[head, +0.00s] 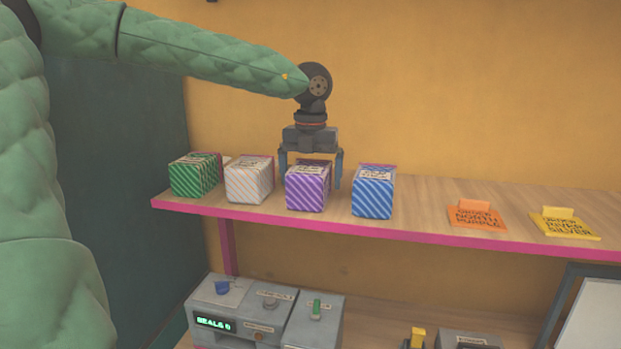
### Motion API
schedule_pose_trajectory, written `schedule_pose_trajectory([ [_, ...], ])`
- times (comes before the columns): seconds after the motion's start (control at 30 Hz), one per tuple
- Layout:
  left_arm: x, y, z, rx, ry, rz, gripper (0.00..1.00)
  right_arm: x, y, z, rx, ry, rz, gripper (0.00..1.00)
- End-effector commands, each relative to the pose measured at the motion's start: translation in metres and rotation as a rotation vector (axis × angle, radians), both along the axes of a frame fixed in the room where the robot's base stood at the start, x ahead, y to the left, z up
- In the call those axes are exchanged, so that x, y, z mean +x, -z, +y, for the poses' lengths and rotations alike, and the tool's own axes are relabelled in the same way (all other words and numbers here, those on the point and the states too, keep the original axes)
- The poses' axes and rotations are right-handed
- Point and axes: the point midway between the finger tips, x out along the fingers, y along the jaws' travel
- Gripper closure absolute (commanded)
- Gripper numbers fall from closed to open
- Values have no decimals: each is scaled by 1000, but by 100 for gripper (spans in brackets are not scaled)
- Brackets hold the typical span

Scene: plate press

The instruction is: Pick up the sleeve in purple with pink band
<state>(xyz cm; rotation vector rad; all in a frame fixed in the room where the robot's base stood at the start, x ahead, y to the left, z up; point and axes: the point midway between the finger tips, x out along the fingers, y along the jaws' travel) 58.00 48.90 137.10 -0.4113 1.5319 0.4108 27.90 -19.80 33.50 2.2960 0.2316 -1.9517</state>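A purple and white diagonally striped sleeve (307,188) stands upright on the wooden shelf, with a pale label on top. A little pink shows at its top back edge; I cannot tell if this is a band. My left gripper (311,170) points down over it, with its two blue-grey fingers apart, one to each side of the sleeve. The fingers look wider than the sleeve, and their lower ends are partly hidden behind it. I cannot tell whether they touch it. My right gripper is not in view.
A blue striped sleeve (373,192) stands close on the right, a pale striped one (249,182) and a green one (194,175) on the left. Orange (476,216) and yellow (565,224) order cards lie further right. The shelf (420,208) has a pink front edge; a grey machine (258,312) sits below.

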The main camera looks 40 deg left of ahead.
Motion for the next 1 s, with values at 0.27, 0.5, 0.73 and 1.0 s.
schedule_pose_trajectory([
  [0.27, 0, 5, 0, -1, 0, 1, 2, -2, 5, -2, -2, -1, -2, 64],
  [0.5, 0, 5, 0, 0, 0, 0, 33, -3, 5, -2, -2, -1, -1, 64],
  [0.73, 0, 4, 0, 0, 0, 0, 58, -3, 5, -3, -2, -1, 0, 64],
  [1.0, 0, -4, 0, 1, 0, -2, 58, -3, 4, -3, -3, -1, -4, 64],
])
